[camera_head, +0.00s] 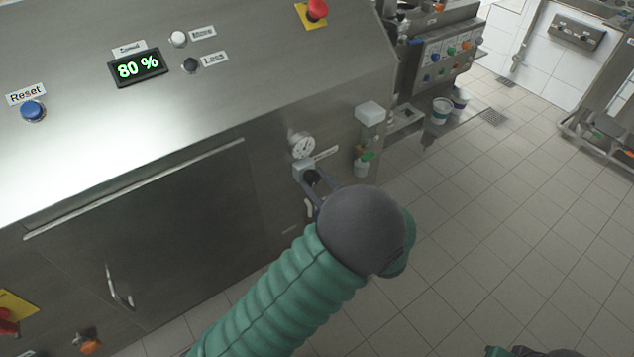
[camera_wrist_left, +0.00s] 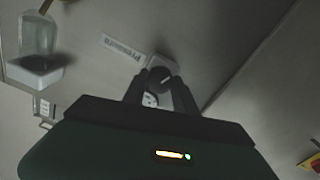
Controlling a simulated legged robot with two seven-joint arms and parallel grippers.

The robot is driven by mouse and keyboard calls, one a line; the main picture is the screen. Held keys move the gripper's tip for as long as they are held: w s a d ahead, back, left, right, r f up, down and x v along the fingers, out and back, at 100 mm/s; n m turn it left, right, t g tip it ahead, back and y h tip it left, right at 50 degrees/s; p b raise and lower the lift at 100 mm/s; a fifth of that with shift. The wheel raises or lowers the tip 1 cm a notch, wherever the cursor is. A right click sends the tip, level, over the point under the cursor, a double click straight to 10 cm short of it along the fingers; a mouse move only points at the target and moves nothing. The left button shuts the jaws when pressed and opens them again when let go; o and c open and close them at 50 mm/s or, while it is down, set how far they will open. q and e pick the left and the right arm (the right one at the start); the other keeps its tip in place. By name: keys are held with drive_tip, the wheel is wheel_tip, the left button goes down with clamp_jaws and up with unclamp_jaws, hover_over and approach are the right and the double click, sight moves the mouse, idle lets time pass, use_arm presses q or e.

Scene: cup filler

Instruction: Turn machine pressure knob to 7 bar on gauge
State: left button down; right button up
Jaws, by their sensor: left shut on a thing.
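The pressure gauge (camera_head: 303,146) is a small white round dial on the machine's front panel, with a label beside it. Its needle is too small to read. The dark pressure knob (camera_head: 312,177) sits on a light block just below the gauge. My left gripper (camera_head: 314,186) reaches the knob, and its fingers are shut on it. In the left wrist view the knob (camera_wrist_left: 159,76) lies between the two fingertips (camera_wrist_left: 160,84), near the "Pressure" label (camera_wrist_left: 123,47). The gauge (camera_wrist_left: 150,100) is partly hidden there by the gripper. My right gripper does not show clearly.
A display (camera_head: 139,67) reads 80 %. A red emergency button (camera_head: 317,9) is on top. Tiled floor (camera_head: 470,220) to the right is open.

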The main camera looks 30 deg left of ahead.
use_arm(q)
drive_tip(key=shift+r+m+p, duration=0.15)
drive_tip(key=shift+m+p, duration=0.25)
drive_tip(key=shift+p, duration=0.45)
drive_tip(key=m+p, duration=0.3)
drive_tip(key=p, duration=0.2)
drive_tip(key=shift+d, duration=0.1)
drive_tip(key=shift+f+m+p, duration=0.25)
drive_tip(key=shift+m+p, duration=1.05)
drive_tip(key=shift+m, duration=0.2)
drive_tip(key=c, duration=1.3)
unclamp_jaws()
drive_tip(key=o, duration=0.3)
drive_tip(key=shift+d+r, duration=0.1)
drive_tip(key=shift+d, duration=0.05)
